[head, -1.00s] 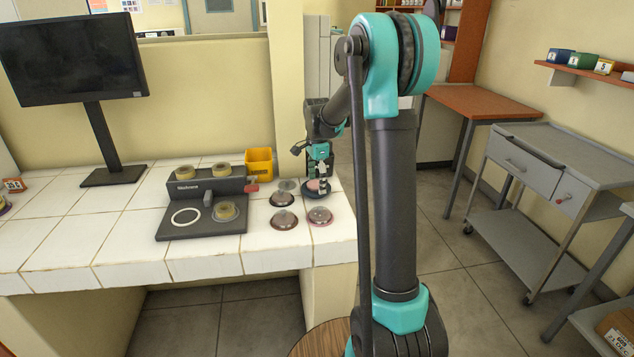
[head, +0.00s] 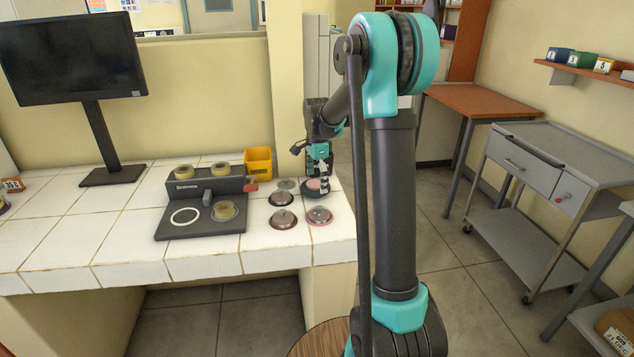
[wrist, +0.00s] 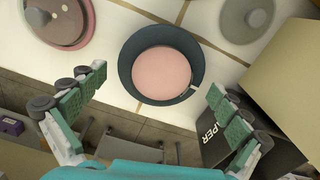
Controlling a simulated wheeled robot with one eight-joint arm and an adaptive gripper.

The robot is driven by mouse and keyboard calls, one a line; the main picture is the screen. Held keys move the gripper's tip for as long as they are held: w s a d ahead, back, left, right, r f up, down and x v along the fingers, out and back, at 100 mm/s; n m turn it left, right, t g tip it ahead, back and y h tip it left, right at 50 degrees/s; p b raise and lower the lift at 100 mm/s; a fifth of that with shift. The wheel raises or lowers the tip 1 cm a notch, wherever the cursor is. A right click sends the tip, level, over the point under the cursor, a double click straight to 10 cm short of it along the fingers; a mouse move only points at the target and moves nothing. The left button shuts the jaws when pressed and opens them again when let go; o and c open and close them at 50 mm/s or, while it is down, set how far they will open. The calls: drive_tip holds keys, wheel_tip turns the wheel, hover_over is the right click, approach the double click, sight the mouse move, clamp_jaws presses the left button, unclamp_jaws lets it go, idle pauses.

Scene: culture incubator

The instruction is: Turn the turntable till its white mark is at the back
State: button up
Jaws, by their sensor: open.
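The turntable (wrist: 128,76) is a dark round dish-like disc with a pink round top (wrist: 161,73), seen from above in the wrist view. Its small white mark (wrist: 191,91) is on the rim at the lower right in that view. In the head view the turntable (head: 309,194) sits near the counter's right end, partly hidden by my gripper, and its mark cannot be made out. My gripper (wrist: 158,100) is open and empty. In the wrist view its fingers are spread to either side below the turntable, apart from it. In the head view my gripper (head: 322,186) is over the turntable.
A lidded pink dish (wrist: 80,38) and a grey lidded dish (wrist: 245,17) are near the turntable. Several dishes stand left of it, by a dark device (head: 200,232) and a yellow bin (head: 258,161). A beige pillar (head: 286,100) rises close behind. The counter ends at right.

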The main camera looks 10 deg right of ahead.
sight(317, 182)
drive_tip(key=shift+r, duration=0.1)
wheel_tip(317, 182, up, 12)
idle(0.5)
drive_tip(key=shift+s, duration=0.1)
